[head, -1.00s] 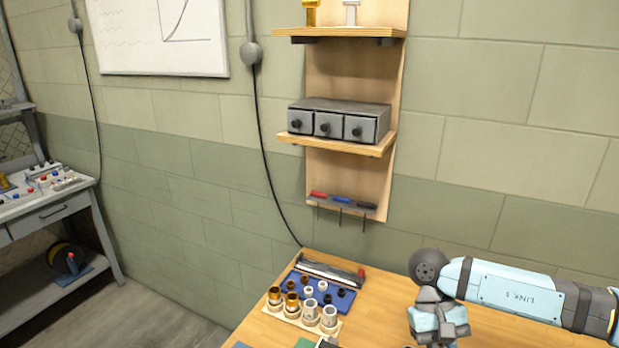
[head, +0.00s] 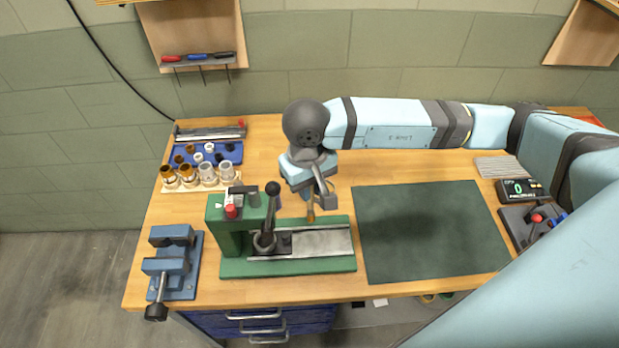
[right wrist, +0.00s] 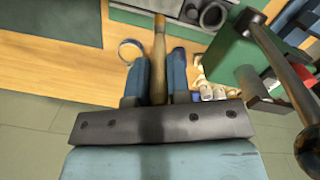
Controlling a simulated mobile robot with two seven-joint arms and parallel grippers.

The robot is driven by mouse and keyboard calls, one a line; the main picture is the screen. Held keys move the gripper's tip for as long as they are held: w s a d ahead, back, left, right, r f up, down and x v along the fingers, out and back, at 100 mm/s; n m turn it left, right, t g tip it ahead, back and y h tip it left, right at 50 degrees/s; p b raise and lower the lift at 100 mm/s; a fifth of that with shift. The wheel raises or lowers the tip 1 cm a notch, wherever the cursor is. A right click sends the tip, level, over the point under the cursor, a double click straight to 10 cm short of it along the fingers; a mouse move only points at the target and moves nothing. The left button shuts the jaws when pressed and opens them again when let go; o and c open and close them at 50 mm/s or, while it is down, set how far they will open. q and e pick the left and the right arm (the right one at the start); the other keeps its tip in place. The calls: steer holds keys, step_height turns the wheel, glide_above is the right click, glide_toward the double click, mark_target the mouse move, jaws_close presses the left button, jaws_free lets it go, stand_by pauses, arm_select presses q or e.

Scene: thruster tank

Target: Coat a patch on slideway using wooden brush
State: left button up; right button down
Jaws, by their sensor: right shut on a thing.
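The slideway (head: 322,243) is a pale metal strip on a green base (head: 288,268) of a small press-like fixture, near the front middle of the bench in the head view. My right gripper (head: 309,198) points down just behind the slideway. It is shut on the wooden brush (head: 310,215), whose handle shows between the blue fingers in the right wrist view (right wrist: 159,55). The brush tip is close to the slideway's rear edge in the picture. I cannot tell whether it touches. No separate coated patch can be made out. My left gripper is not in view.
The fixture's black-knobbed lever (head: 272,205) stands just left of the brush. A blue vise (head: 172,265) sits at the front left, with a wooden holder of cylinders (head: 197,185) behind it. A dark green mat (head: 430,230) lies clear to the right. A display (head: 518,189) stands far right.

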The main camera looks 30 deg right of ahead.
mark_target(309, 207)
steer(key=shift+a, duration=0.15)
steer(key=shift+f+b, duration=0.65)
steer(key=shift+f, duration=1.75)
